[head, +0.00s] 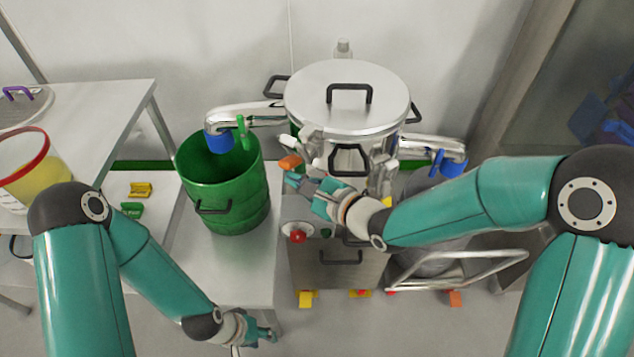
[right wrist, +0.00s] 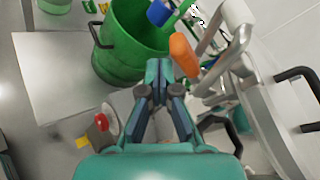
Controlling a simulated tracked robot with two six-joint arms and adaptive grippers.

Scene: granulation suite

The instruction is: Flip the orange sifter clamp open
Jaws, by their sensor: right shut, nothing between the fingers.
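The orange sifter clamp (head: 290,162) is at the left front of the steel sifter (head: 345,95), below its lid. In the right wrist view the clamp (right wrist: 184,54) shows as an orange grip beside metal clamp arms. My right gripper (head: 290,181) is at the front of the sifter, just below the clamp in the head view. In the right wrist view its fingertips (right wrist: 158,68) are together and empty, close to the left of the orange grip; I cannot tell whether they touch. My left gripper (head: 268,336) hangs low at the bottom, away from the sifter; its finger gap is unclear.
A green drum (head: 224,190) stands left of the sifter under a spout with a blue collar (head: 219,141). A red knob (head: 298,237) is on the sifter's front. A side table (head: 110,105) at the left holds a red-rimmed container (head: 27,160). A metal rail (head: 460,262) stands at the right.

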